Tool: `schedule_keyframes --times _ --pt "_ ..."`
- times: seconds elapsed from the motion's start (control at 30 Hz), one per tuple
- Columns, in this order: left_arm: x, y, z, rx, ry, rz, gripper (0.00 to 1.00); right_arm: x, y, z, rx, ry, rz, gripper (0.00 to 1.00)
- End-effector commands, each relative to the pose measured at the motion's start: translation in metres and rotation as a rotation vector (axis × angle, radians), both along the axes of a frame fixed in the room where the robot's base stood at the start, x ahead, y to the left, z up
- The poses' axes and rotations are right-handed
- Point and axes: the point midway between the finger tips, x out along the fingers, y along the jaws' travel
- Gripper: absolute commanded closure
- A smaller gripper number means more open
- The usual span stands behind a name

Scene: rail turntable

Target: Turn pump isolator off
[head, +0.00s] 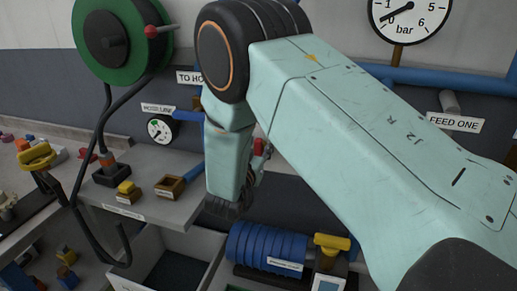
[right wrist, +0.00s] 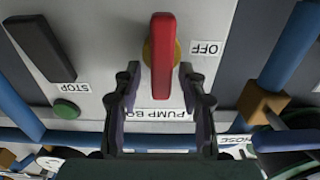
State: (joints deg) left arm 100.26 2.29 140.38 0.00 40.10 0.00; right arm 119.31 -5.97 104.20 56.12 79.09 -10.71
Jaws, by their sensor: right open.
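The pump isolator has a red bar handle (right wrist: 161,55) on a yellow round base (right wrist: 147,52), on a grey box face in the right wrist view. The handle stands upright in that picture, and the OFF label (right wrist: 207,48) is to its right. My right gripper (right wrist: 158,76) is open, with one finger on each side of the handle's lower end and a visible gap on both sides. In the head view my right gripper (head: 257,165) is mostly hidden behind my arm, near a small red part (head: 260,146) that looks like the handle. My left gripper is out of view.
A green button (right wrist: 66,109) and STOP label (right wrist: 70,88) are left of the handle, with a black bar (right wrist: 40,46) above. Blue pipes (right wrist: 281,62) run alongside.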

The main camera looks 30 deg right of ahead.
Motion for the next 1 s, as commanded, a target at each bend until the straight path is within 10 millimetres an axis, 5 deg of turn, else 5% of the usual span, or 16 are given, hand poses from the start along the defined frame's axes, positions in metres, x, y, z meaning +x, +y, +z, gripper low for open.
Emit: schedule_keyframes --times 0.23,0.73,1.0 --pt "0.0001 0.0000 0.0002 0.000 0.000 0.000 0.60 0.0004 -0.0007 0.0003 0.000 0.000 0.000 0.58" --pt "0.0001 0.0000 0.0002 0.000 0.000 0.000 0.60 0.0001 -0.0007 -0.0002 0.000 0.001 -0.001 1.00" --pt "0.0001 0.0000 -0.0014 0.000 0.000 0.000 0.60 -0.0004 -0.0012 -0.0012 0.019 -0.017 -0.001 1.00"
